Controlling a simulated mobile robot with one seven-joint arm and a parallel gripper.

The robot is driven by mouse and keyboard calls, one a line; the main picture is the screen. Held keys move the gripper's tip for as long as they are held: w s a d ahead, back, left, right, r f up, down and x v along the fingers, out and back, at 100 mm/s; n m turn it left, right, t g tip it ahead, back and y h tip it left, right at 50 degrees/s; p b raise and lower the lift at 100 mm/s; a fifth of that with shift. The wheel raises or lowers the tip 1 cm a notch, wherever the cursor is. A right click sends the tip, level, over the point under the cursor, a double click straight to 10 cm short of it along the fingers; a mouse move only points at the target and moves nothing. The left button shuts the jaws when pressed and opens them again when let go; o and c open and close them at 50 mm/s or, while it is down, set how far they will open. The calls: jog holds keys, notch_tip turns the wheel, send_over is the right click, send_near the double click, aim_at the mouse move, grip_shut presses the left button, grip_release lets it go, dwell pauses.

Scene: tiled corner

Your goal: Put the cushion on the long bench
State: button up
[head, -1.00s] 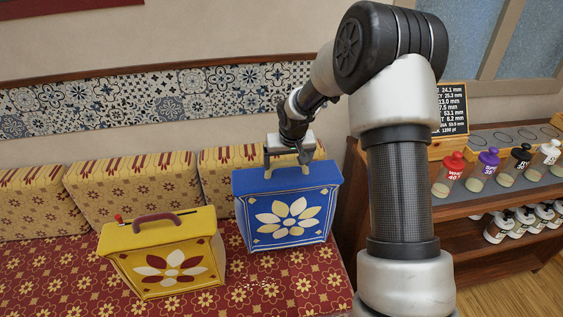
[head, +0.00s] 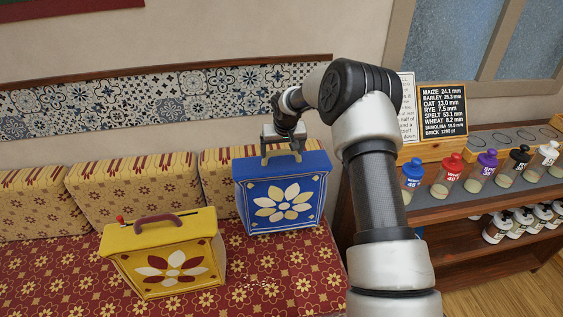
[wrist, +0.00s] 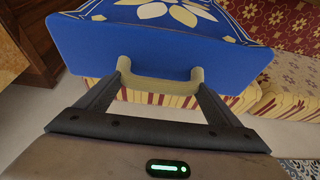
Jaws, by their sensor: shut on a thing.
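The long bench has a red patterned seat (head: 225,290) and runs along the wall in the head view. A blue, box-shaped cushion (head: 283,200) with a white and cream flower and a pale top handle is upright at the bench's right end. My gripper (head: 282,154) is above it, shut on its handle. In the wrist view my gripper's fingers (wrist: 160,72) hold the two ends of the handle (wrist: 160,91), and the blue top (wrist: 150,55) fills much of the view. I cannot tell whether its underside touches the seat.
A similar yellow case (head: 165,255) with a brown handle stands on the seat to the left. Yellow patterned back cushions (head: 130,195) line the wall behind. A wooden shelf (head: 470,210) with several bottles and a black sign (head: 443,104) is on the right.

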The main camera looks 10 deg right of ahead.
aim_at(282, 162)
jog(key=shift+f, duration=1.95)
jog(key=shift+w+f, duration=0.25)
jog(key=shift+w, duration=0.05)
jog(key=shift+f, duration=0.2)
jog(key=o, duration=1.9)
jog(key=shift+s, duration=0.1)
